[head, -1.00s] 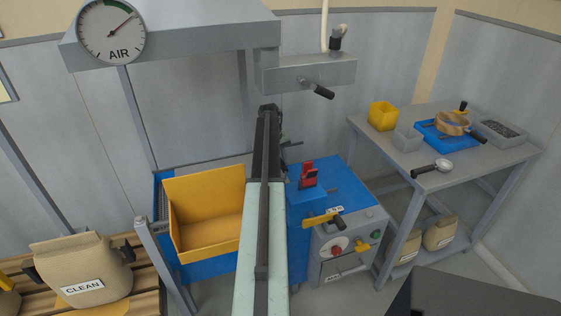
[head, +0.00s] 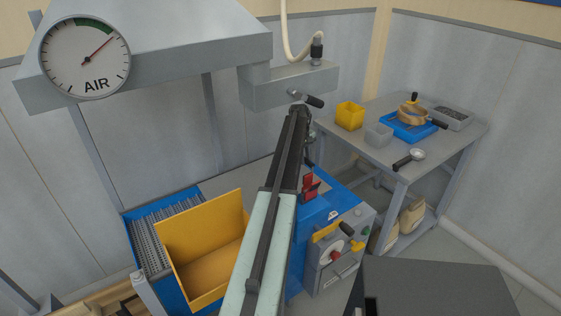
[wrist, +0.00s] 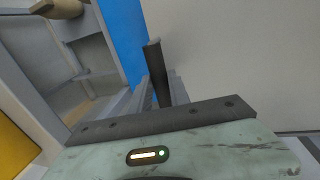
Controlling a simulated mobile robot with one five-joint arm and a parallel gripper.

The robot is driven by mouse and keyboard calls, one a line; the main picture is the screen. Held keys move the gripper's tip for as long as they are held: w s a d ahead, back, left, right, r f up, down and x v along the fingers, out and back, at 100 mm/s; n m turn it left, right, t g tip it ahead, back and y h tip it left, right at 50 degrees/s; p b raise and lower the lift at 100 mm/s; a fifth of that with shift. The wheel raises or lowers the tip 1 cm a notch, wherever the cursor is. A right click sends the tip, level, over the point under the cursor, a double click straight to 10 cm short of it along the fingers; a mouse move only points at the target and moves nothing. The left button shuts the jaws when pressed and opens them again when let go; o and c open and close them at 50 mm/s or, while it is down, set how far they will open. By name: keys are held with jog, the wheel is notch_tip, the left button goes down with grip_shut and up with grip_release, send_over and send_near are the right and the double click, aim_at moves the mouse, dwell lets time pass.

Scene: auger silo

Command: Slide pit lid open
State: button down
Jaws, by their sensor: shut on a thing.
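The pit lid (head: 232,178) appears as a flat grey panel over the blue-framed pit, behind the yellow tray. To its left, part of the pit's metal grating (head: 155,235) is uncovered. My gripper (head: 306,152) is at the far end of my arm, over the right side of the pit, and its fingertips are mostly hidden by the arm. In the wrist view, my gripper (wrist: 160,92) is shut on a dark upright handle (wrist: 153,58). A broad grey surface, seemingly the lid, fills the right of that view.
The open yellow tray (head: 205,250) stands in front of the pit. A blue and grey control box (head: 335,250) with a red switch (head: 310,188) is close on the right. A grey housing (head: 290,86) hangs above, and a worktable (head: 385,150) stands at the right.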

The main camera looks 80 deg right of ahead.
jog(key=shift+s+d, duration=0.25)
jog(key=shift+s, duration=0.35)
jog(key=shift+w+a, duration=0.1)
jog(key=shift+w, duration=0.05)
jog(key=c, duration=1.2)
grip_release()
jog(key=shift+c, duration=0.2)
jog(key=r+p, duration=0.5)
jog(key=w+a+r+p, duration=0.1)
jog(key=r+p, duration=0.1)
jog(key=p, duration=0.1)
jog(key=shift+w+r, duration=0.1)
jog(key=shift+r, duration=0.3)
jog(key=shift+f, duration=0.1)
